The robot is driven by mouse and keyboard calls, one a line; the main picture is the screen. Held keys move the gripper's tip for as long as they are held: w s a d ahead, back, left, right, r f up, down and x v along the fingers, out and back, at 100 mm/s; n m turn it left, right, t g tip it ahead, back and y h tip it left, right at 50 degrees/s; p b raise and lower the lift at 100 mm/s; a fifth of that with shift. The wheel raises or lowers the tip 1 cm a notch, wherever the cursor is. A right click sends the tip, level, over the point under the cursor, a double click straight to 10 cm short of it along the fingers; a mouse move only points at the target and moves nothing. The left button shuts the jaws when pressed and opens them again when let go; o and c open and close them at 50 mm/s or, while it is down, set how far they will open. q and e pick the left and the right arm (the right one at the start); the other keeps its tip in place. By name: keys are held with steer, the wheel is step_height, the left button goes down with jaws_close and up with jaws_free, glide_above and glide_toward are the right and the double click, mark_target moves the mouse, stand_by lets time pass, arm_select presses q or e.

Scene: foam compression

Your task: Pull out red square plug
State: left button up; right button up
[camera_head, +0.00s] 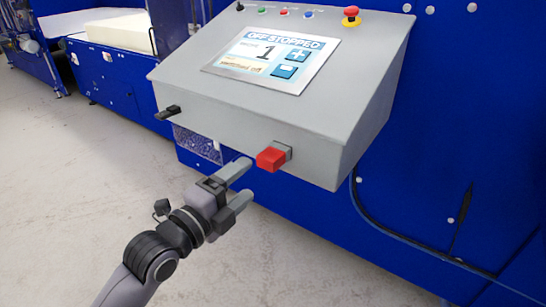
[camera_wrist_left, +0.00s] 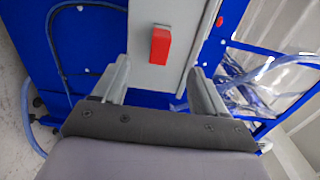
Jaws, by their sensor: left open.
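The red square plug (camera_head: 271,159) sits in a grey socket on the front face of the grey control box (camera_head: 240,122), near its lower edge. My left gripper (camera_head: 246,180) is just left of and below the plug in the head view, with its fingers apart and nothing between them. In the left wrist view the plug (camera_wrist_left: 160,45) shows ahead, between and beyond the two open fingertips (camera_wrist_left: 158,78). The gripper does not appear to touch the plug. My right gripper is not in view.
A black switch or handle (camera_head: 167,112) sticks out at the box's left. A red emergency button (camera_head: 351,16) and a lit screen (camera_head: 272,52) are on top. A blue machine (camera_head: 440,150) stands behind, with a dark cable (camera_head: 385,232). The floor at left is clear.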

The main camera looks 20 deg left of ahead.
mark_target(264, 165)
arm_select(q)
steer(key=b+x, duration=0.1)
steer(key=x, duration=0.7)
steer(key=shift+w+d, duration=0.1)
steer(key=shift+w, duration=0.3)
steer(key=shift+p, duration=0.55)
stand_by(0.8)
